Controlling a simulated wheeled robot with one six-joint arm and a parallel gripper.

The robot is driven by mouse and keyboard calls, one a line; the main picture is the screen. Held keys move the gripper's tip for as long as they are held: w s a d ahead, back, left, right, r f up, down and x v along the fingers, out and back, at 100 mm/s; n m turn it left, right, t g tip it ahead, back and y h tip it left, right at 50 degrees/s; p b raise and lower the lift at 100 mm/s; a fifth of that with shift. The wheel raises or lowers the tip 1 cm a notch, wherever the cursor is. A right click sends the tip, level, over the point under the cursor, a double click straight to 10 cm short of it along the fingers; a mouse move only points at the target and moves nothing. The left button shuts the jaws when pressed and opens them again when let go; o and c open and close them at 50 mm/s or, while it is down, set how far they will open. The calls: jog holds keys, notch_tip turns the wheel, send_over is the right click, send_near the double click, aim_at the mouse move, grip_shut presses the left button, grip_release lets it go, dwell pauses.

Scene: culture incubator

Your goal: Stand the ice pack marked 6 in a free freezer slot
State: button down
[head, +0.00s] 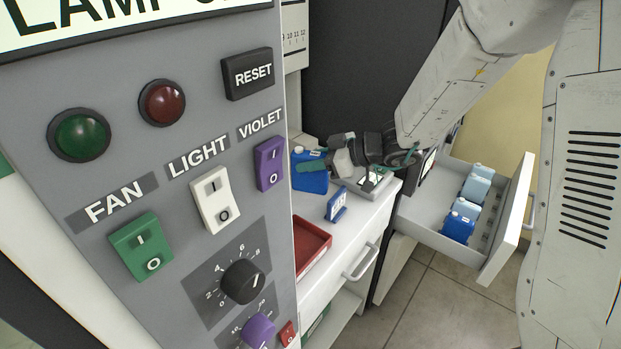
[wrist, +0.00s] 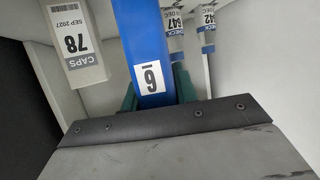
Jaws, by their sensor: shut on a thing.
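The blue ice pack (wrist: 146,40) with a white label marked 6 is between the green fingers of my gripper (wrist: 157,90) in the wrist view. My gripper is shut on it. In the head view the blue pack (head: 310,182) is at the back of the white counter, with my gripper (head: 312,167) across its upper part. I cannot tell whether it touches the counter. The open freezer drawer (head: 436,237) at the right holds blue packs (head: 460,222) and pale packs (head: 476,184). Dark slots (head: 488,222) show beside them.
A white box marked CAPS 78 (wrist: 76,45) stands left of the pack in the wrist view. Tagged items (wrist: 174,30) stand to its right. A small blue stand (head: 337,205) and a red tray (head: 312,247) are on the counter. A grey control panel (head: 150,200) fills the left foreground.

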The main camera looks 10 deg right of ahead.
aim_at(311, 176)
jog(key=shift+f, duration=2.2)
jog(key=c, duration=1.1)
grip_release()
jog(key=shift+f, duration=0.15)
jog(key=v, duration=1.2)
jog(key=shift+s, duration=0.1)
